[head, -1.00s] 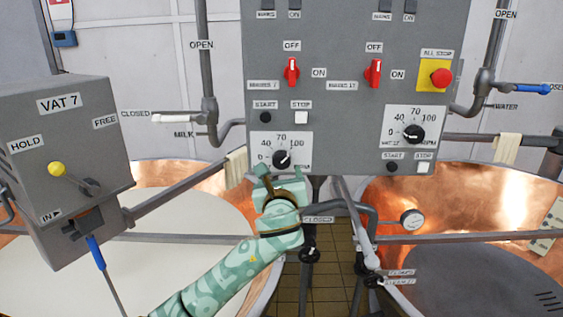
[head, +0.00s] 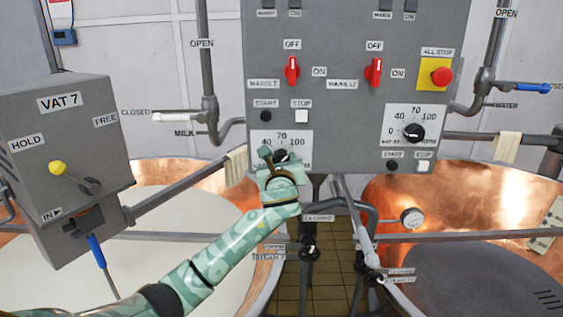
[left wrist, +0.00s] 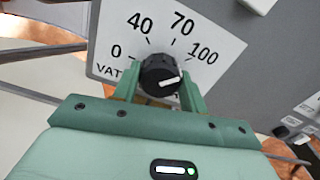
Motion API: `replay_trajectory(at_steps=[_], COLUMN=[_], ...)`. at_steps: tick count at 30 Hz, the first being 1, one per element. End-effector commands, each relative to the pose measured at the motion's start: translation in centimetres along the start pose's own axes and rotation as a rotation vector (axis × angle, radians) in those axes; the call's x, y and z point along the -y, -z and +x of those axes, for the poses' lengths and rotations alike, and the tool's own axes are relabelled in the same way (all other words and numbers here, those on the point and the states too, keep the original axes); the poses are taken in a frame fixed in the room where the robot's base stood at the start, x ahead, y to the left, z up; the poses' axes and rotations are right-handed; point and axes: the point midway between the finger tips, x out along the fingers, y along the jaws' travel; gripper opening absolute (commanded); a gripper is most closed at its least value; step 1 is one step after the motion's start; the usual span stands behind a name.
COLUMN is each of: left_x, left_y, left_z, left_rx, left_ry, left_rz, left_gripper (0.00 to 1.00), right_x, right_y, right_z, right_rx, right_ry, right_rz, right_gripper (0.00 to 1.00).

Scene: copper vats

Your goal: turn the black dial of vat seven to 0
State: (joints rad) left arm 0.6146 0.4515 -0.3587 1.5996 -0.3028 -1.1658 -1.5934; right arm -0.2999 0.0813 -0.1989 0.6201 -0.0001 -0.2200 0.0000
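The black dial of vat seven (left wrist: 161,75) sits on a white scale plate (left wrist: 110,32) marked 0, 40, 70 and 100. Its white pointer faces right, past the 100 side, in the left wrist view. In the head view the dial (head: 281,155) is partly hidden by my left gripper (head: 280,162). The left gripper's fingers (left wrist: 161,82) are apart, one on each side of the dial; I cannot tell whether they touch it. My right gripper is not in view.
The grey panel (head: 345,110) also carries a second dial (head: 413,132), red switches (head: 292,70) (head: 373,71), START and STOP buttons and a red all-stop button (head: 441,76). A grey VAT 7 box (head: 60,130) stands left. Copper vats (head: 440,195) and pipes lie below.

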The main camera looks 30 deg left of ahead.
Motion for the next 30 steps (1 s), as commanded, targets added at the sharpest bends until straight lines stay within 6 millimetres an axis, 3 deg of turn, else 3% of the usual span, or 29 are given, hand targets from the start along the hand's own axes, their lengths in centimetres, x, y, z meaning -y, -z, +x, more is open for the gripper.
replay_trajectory(at_steps=[14, 30], left_x=[0.0, 0.0], left_y=[-0.1, 0.0], left_z=[-0.1, 0.0], left_rx=[-0.002, -0.002], left_ry=[0.0, -0.001], left_rz=[-0.132, -0.624], left_gripper=[0.2, 0.2], right_x=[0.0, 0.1], right_y=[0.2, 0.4], right_z=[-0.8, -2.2], right_rx=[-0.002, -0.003], right_ry=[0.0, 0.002], right_rz=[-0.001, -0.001], right_gripper=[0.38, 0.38])
